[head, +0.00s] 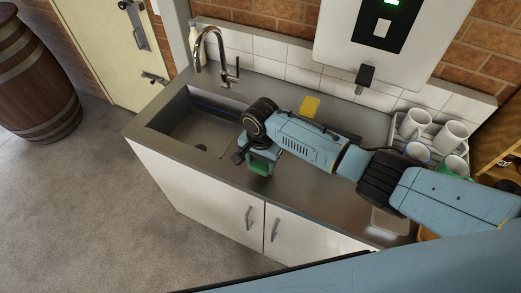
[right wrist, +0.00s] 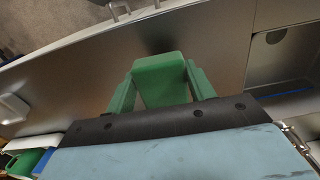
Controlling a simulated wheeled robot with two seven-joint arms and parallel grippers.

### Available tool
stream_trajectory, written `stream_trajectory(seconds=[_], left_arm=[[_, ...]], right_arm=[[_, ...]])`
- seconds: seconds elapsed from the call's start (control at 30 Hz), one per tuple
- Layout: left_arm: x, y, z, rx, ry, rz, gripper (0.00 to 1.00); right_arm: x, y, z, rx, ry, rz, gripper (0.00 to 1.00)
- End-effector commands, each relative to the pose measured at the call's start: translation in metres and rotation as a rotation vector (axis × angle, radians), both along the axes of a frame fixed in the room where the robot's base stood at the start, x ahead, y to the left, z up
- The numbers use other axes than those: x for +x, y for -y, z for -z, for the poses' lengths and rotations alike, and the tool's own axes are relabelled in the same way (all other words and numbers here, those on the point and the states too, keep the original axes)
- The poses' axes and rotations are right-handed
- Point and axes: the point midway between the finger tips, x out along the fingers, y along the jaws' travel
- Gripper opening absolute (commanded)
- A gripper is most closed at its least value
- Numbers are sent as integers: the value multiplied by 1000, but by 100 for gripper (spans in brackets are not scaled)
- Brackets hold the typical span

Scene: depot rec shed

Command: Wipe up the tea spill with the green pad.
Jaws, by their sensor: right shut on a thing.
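I cannot tell whether the pad touches the counter. No tea spill shows clearly; my right arm and gripper hide part of the counter. My left gripper is not in view.
The sink basin (head: 190,130) and tap (head: 222,60) are at the left. A yellow sponge (head: 309,107) lies behind my arm. A rack with several white mugs (head: 451,135) stands at the right. A pale shallow dish (head: 390,222) is near the front right edge.

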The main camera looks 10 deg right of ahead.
Motion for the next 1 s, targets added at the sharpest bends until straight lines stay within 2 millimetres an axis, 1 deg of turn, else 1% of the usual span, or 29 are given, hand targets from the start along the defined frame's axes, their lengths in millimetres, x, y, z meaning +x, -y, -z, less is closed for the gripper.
stream_trajectory(seconds=[0.03,0.33,0.87,0.97,1.0], left_arm=[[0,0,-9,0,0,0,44],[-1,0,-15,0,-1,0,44],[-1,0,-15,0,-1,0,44],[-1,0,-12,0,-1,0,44],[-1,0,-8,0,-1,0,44]], right_arm=[[0,0,-8,1,-1,1,35],[1,-7,-27,-1,1,-16,35],[1,-7,-28,-1,-1,-17,35],[3,-6,-28,-1,1,-23,35],[5,-4,-28,0,2,-30,35]])
